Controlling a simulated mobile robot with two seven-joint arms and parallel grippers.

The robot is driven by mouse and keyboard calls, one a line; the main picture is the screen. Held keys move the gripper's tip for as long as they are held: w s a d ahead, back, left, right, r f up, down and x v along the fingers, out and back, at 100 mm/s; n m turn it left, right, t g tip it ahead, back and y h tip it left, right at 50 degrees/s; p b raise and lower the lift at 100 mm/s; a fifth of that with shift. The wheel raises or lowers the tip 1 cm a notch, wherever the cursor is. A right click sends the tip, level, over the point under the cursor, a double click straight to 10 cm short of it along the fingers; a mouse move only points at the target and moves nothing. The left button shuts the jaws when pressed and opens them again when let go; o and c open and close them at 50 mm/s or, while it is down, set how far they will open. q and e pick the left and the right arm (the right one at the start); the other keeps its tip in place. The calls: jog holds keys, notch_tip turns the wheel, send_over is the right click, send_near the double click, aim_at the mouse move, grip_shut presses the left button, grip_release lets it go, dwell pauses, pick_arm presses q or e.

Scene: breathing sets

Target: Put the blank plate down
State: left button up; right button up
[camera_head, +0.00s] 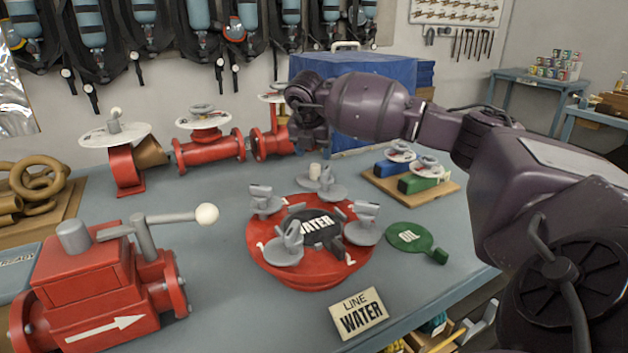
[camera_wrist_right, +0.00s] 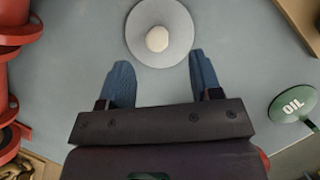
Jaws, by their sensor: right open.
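The blank plate is a plain grey disc with a pale knob; it shows in the right wrist view (camera_wrist_right: 177,52) over the grey table. In the head view its pale knob (camera_head: 314,170) stands just behind the red flange (camera_head: 270,262); much of the disc is hidden there. My right gripper (camera_head: 308,142) is above it, pointing down. In the right wrist view its two blue fingers (camera_wrist_right: 160,64) are wide apart and empty, with the knob beyond their tips, not touched. My left gripper is out of view.
A dark WATER plate (camera_head: 318,226) lies on the flange, among grey clamps. A green OIL plate (camera_head: 408,237) lies to its right, near a wooden board (camera_head: 436,195) with more plates. Red valves line the back and front left. A LINE WATER sign (camera_head: 358,314) stands in front.

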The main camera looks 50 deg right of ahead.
aim_at(315, 165)
jog(key=x, duration=0.3)
jog(key=b+x, duration=0.1)
jog(key=x, duration=0.2)
jog(key=shift+w+f, duration=0.25)
jog(key=shift+w, duration=0.05)
jog(key=shift+r, duration=0.15)
grip_shut()
